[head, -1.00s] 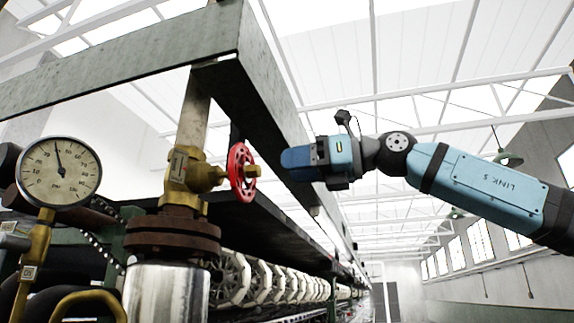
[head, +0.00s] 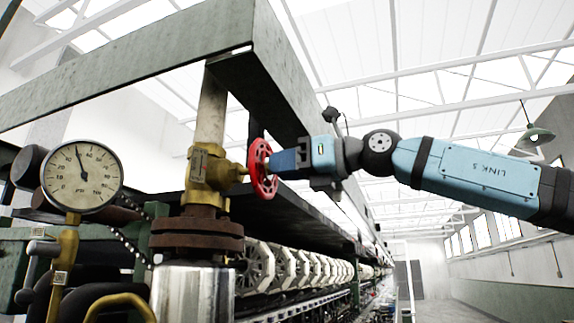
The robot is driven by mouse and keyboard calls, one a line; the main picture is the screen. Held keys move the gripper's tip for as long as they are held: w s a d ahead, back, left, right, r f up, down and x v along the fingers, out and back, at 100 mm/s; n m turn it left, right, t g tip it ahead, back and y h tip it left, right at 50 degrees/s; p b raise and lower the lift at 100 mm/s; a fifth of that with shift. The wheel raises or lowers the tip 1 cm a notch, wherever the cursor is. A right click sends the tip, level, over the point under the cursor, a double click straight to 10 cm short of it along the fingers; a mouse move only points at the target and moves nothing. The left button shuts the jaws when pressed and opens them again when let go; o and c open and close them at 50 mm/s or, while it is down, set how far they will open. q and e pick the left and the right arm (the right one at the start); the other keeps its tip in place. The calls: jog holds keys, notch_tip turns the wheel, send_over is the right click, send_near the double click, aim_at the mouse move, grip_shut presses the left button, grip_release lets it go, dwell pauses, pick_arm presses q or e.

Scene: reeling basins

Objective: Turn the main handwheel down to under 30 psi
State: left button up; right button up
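The red handwheel (head: 257,181) sits upright, nearly edge-on, on the right side of a brass valve (head: 208,168). My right gripper (head: 274,161) reaches it from the right. Its blue fingers meet the wheel's right face near the hub and hide the stem end. I cannot tell whether the fingers grip the hub or only touch it, nor how far apart they are. The round pressure gauge (head: 82,177), marked psi, stands left of the valve. Its needle points almost straight up, slightly left; the exact reading is hard to make out. My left gripper is not in view.
A grey-green steel beam (head: 130,78) runs overhead and turns back above the valve. A rusty flange (head: 196,235) and a shiny pipe (head: 192,293) lie below it. A row of white reels (head: 290,268) recedes behind. The room to the right is open.

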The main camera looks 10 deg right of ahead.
jog(key=shift+c, duration=0.7)
jog(key=m+b, duration=1.3)
jog(key=m, duration=1.5)
jog(key=shift+m, duration=0.4)
jog(key=o, duration=0.8)
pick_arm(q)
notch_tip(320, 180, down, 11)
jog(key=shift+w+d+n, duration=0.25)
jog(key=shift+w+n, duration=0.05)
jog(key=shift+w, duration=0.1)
